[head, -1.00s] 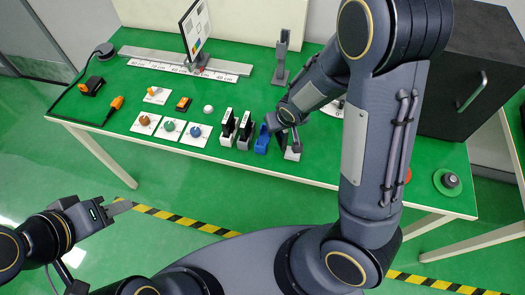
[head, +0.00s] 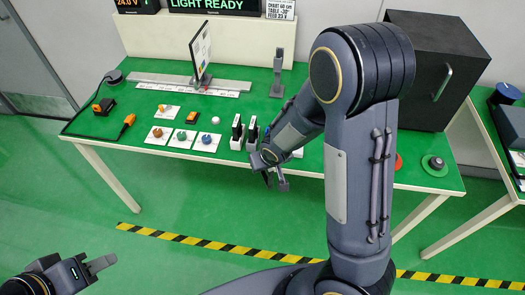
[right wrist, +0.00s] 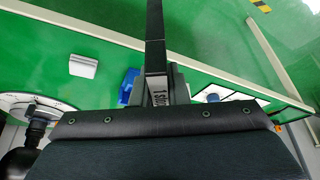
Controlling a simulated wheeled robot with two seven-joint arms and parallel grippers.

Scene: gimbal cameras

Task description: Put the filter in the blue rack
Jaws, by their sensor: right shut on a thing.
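My right gripper (head: 275,182) is at the front edge of the table in the head view. In the right wrist view it is shut on a dark, thin piece with a pale label (right wrist: 157,92), which looks like the filter, seen nearly edge-on. The blue rack (right wrist: 128,82) shows in the right wrist view just left of the held piece and partly behind it. My right arm hides the rack in the head view.
Two white racks with black plates (head: 237,134) stand left of my right gripper. A white block (right wrist: 83,66) sits beyond the blue rack. Cards with coloured knobs (head: 184,137) lie further left. A black box (head: 435,70) stands at the back right.

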